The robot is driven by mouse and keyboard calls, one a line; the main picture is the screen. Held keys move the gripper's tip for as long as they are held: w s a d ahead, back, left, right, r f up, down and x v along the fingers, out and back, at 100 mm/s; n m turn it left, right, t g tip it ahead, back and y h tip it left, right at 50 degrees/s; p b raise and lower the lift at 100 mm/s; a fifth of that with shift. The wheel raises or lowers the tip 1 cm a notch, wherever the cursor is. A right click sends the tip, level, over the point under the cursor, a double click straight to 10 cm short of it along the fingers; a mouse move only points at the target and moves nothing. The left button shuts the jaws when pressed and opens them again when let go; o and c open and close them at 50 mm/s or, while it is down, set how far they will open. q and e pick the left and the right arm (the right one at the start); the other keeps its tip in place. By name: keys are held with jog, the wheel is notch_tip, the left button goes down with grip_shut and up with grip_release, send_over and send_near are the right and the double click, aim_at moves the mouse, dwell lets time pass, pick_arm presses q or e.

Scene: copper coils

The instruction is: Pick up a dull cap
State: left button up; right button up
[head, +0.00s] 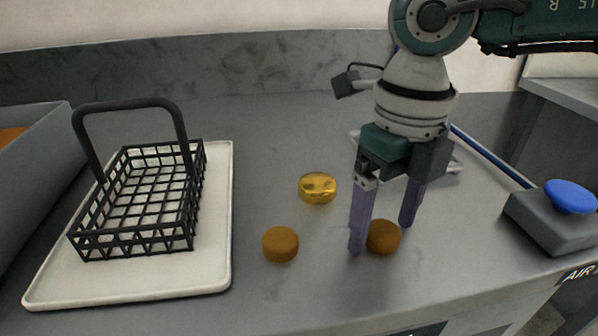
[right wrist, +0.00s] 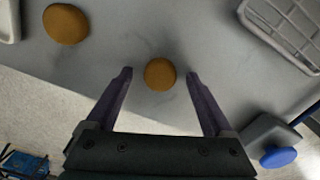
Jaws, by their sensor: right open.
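Two dull brown caps lie on the grey counter. One dull cap (head: 384,237) is by my right gripper (head: 382,238); the other dull cap (head: 280,244) is further left. A shiny gold cap (head: 317,188) lies behind them. My right gripper is open and points down, its purple fingers apart. In the right wrist view the nearer dull cap (right wrist: 160,74) shows between the fingertips (right wrist: 160,76), with a gap on each side. The other dull cap (right wrist: 66,24) is at upper left there. My left gripper is out of view.
A black wire basket (head: 150,240) with a tall handle stands on a white tray (head: 218,230) at left. A grey bin (head: 40,150) is at far left. A grey box (head: 552,222) with a blue button (head: 571,196) sits at right. A wire rack (right wrist: 290,30) lies behind my gripper.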

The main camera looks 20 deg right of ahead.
grip_shut()
dwell(0.8)
